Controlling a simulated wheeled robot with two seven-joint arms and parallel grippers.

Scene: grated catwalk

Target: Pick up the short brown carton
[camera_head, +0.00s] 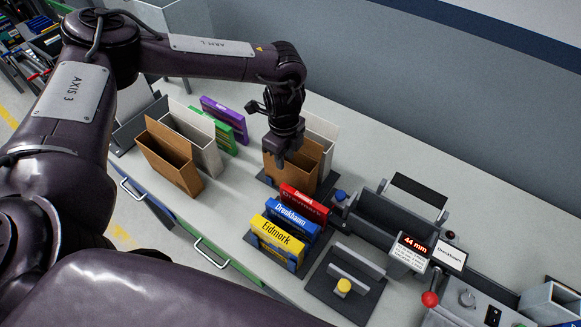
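An open-topped brown carton (305,169) stands on a dark plate in the middle of the bench, in front of a pale carton (323,134). My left gripper (281,153) points down at the top of this brown carton, near its left side. I cannot tell whether the fingers touch it or are open or shut. A second open brown carton (181,176) stands farther left, in front of a grey-white carton (207,157). I cannot tell for sure which brown carton is the short one. My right gripper is out of view.
Red (304,203), blue (290,221) and yellow (276,241) boxes stand in front of the middle carton. Green (232,136) and purple (224,117) boxes stand behind left. A device with a 44 mm display (414,244) and a yellow-knobbed fixture (344,287) occupy the right.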

